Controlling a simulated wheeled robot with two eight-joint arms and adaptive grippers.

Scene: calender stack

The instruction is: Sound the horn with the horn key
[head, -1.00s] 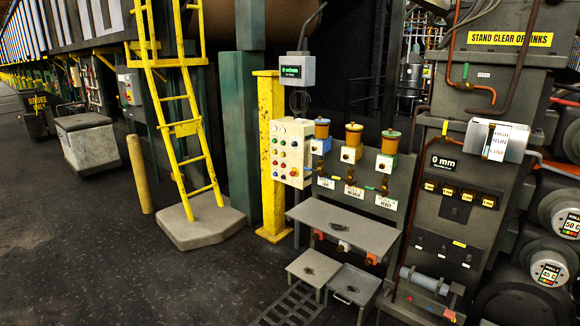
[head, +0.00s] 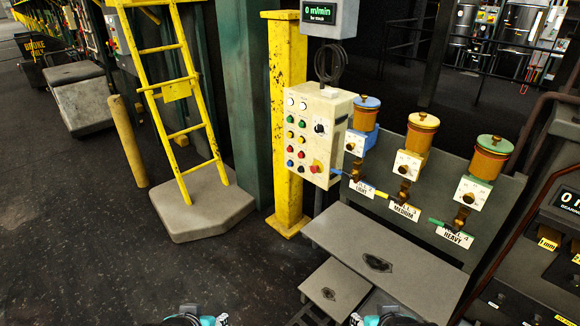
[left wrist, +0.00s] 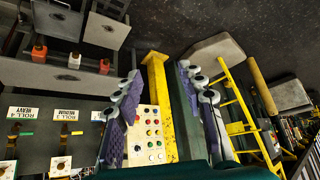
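The cream control box (head: 318,118) stands on the yellow post, with several coloured buttons, a black dial and a red knob on a yellow patch (head: 315,167). Its labels are too small to read, so I cannot tell which button is the horn key. The box also shows in the left wrist view (left wrist: 152,131), seen between my left gripper's fingers. My left gripper (left wrist: 160,78) is open and empty, apart from the box. In the head view, only teal-and-black parts of my left arm (head: 203,319) and right arm (head: 388,319) show at the bottom edge.
The yellow post (head: 287,110) and a grey shelf (head: 385,255) stand beside the box. Three capped oilers (head: 421,135) are on the panel to its right. A yellow ladder (head: 183,100) rises from a stone base at left. Dark floor (head: 110,250) is clear at lower left.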

